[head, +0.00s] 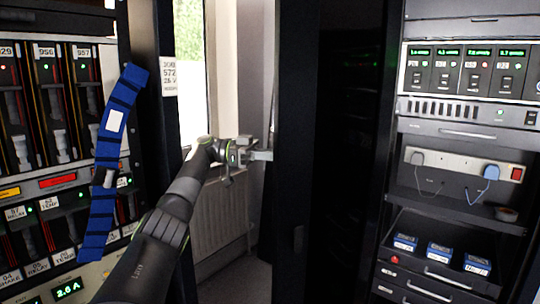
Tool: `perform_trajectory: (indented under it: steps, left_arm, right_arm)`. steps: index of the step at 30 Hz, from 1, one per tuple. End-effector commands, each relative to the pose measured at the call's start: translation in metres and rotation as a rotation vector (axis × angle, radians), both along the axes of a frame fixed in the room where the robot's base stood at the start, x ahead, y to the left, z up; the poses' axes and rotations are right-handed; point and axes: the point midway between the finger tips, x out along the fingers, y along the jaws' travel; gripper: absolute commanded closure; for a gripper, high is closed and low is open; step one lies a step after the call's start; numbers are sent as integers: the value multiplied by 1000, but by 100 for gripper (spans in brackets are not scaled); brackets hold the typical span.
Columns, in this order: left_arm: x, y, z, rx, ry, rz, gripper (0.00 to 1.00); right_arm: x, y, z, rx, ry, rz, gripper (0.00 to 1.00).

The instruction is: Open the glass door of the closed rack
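A tall door (350,180) with a dark frame and dark glass stands right of centre, seen at an angle. Faint green lights show in the glass, and a small dark fitting sits low on its left frame. My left arm reaches in from the lower left. Its gripper (262,155) is at the left edge of the door frame, its fingers pointing right. The fingertips end at or behind that edge, so I cannot tell whether they touch or grip it. My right gripper is not in view.
An open rack (465,130) with instruments, a socket strip (465,165) and blue boxes stands on the right. Another rack (55,120) with a blue strap (115,140) stands on the left. Between them are a window (188,70) and a radiator (220,212).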

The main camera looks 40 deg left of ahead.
Motion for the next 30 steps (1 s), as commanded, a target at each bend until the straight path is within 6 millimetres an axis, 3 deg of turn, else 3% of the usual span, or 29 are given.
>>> perform_trajectory:
  steps: [5, 6, 10, 25, 30]
  left_arm:
    - [4, -3, 2, -7, -6, 6, 100]
    - [4, -3, 2, -7, -6, 6, 86]
    - [3, -2, 2, -6, -5, 5, 69]
    - [2, 0, 1, -2, -2, 6, 69]
    - [2, 0, 13, -2, -5, 6, 69]
  right_arm:
    - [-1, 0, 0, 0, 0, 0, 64]
    - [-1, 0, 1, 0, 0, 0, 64]
    - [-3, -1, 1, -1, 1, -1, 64]
    - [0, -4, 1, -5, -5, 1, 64]
    - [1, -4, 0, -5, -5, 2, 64]
